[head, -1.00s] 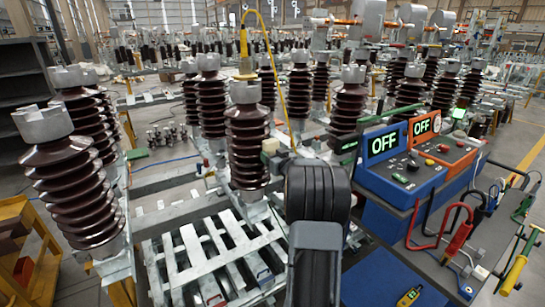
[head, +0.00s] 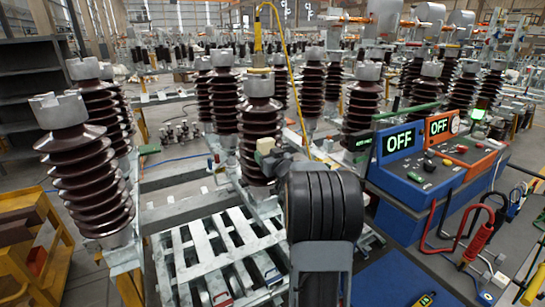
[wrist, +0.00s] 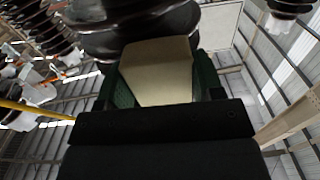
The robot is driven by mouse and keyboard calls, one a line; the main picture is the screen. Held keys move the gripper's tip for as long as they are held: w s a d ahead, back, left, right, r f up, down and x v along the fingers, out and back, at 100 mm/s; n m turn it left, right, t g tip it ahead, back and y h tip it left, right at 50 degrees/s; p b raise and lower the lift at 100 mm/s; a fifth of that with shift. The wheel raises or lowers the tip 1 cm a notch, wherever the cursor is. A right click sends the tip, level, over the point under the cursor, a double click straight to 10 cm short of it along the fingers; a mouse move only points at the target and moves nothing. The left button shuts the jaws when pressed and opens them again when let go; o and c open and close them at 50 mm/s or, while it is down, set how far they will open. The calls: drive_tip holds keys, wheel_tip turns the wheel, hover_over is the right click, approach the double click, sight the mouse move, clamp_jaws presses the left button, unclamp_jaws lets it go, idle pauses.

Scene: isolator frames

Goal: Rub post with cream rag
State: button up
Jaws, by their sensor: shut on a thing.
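The post is a ribbed dark brown insulator (head: 259,118) with a grey metal cap, near the middle of the head view. A yellow fitting and hose rise above it. My gripper (head: 271,158) is shut on the cream rag (head: 265,146), in front of the post's middle ribs. In the wrist view, the rag (wrist: 158,72) is a pale folded pad between the green fingers of my gripper (wrist: 160,90). The post's dark ribs (wrist: 135,30) are right behind the rag, which appears against them. My arm hides part of the post's lower right side.
More brown insulators (head: 85,185) stand left and behind. A pale slatted metal frame (head: 215,255) lies low in front. A blue control box (head: 402,175) and an orange one (head: 455,150), both showing OFF, stand right with red and black clamps (head: 478,240). A yellow cart (head: 35,240) is at lower left.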

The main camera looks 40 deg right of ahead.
sight(279, 140)
drive_tip(key=shift+w+a, duration=0.1)
drive_tip(key=shift+a, duration=0.4)
drive_tip(key=shift+w+d+r+p, duration=0.1)
drive_tip(key=shift+r+p, duration=0.9)
drive_tip(key=shift+r, duration=0.25)
drive_tip(key=shift+s+d+r+p, duration=0.15)
drive_tip(key=shift+d+p, duration=0.45)
drive_tip(key=shift+d, duration=0.65)
drive_tip(key=shift+s+d+r+p, duration=0.1)
drive_tip(key=shift+s+d+p, duration=0.15)
drive_tip(key=shift+d+p, duration=0.65)
drive_tip(key=d, duration=0.2)
drive_tip(key=shift+s+d+f, duration=0.1)
drive_tip(key=shift+d+f, duration=0.05)
drive_tip(key=shift+d, duration=0.25)
drive_tip(key=shift+d+f+p, duration=0.15)
drive_tip(key=shift+d+p, duration=0.15)
drive_tip(key=shift+d, duration=0.1)
drive_tip(key=shift+a, duration=0.1)
drive_tip(key=shift+s+a, duration=0.1)
drive_tip(key=shift+s, duration=0.4)
drive_tip(key=shift+s+a, duration=0.15)
drive_tip(key=shift+s, duration=1.1)
drive_tip(key=shift+s+a, duration=0.15)
drive_tip(key=shift+s, duration=1.05)
